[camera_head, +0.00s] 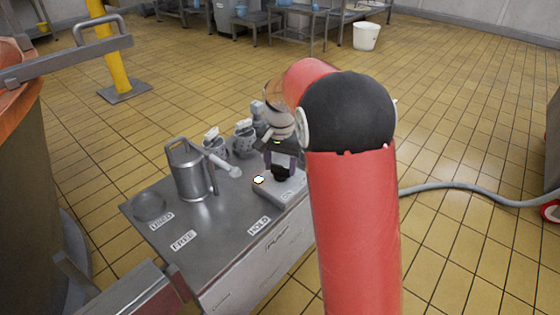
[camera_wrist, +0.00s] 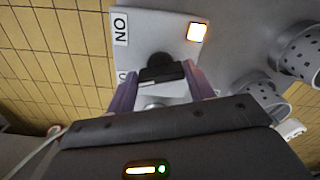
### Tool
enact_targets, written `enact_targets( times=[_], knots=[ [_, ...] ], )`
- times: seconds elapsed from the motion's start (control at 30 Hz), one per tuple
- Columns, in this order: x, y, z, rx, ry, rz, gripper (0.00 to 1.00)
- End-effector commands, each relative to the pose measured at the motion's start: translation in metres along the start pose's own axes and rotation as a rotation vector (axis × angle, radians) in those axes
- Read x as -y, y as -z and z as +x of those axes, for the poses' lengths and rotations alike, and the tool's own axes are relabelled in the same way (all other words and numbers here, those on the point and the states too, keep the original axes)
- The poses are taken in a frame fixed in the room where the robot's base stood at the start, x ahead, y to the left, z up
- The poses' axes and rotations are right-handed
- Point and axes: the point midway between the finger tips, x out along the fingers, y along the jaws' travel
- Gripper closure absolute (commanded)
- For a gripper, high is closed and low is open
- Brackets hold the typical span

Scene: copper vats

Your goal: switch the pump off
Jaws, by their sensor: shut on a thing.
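The pump's switch box (camera_head: 270,191) is a pale grey box on the right end of the steel table top. Its lamp (camera_head: 258,180) glows, and it also shows lit in the wrist view (camera_wrist: 197,32). A black switch handle (camera_wrist: 160,67) stands on the box, near an ON label (camera_wrist: 121,27). A second label is mostly hidden behind a finger. My gripper (camera_head: 280,166) reaches down to the box. In the wrist view its purple fingers (camera_wrist: 162,80) are shut on the black handle from both sides.
A steel can (camera_head: 190,172) and perforated cups (camera_head: 243,138) stand left of the box. The table (camera_head: 215,235) bears labels USED, FREE and HOLD. A copper vat (camera_head: 35,140) stands at the left. A grey hose (camera_head: 460,188) runs across the floor at right.

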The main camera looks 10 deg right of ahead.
Motion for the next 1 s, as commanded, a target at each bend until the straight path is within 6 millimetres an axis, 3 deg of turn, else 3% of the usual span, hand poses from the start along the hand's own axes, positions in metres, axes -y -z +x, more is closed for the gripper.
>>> enact_targets(
  times=[0.4,0.9,0.93,1.0],
  knots=[
    [-0.0004,0.0007,-0.0009,-0.003,0.002,-0.171,0.70],
    [-0.0002,0.0007,-0.0008,-0.004,0.001,-0.192,0.70],
    [-0.0002,0.0006,-0.0008,-0.004,0.001,-0.192,0.46],
    [-0.0002,0.0006,-0.0008,-0.003,0.001,-0.192,0.37]
  ],
)
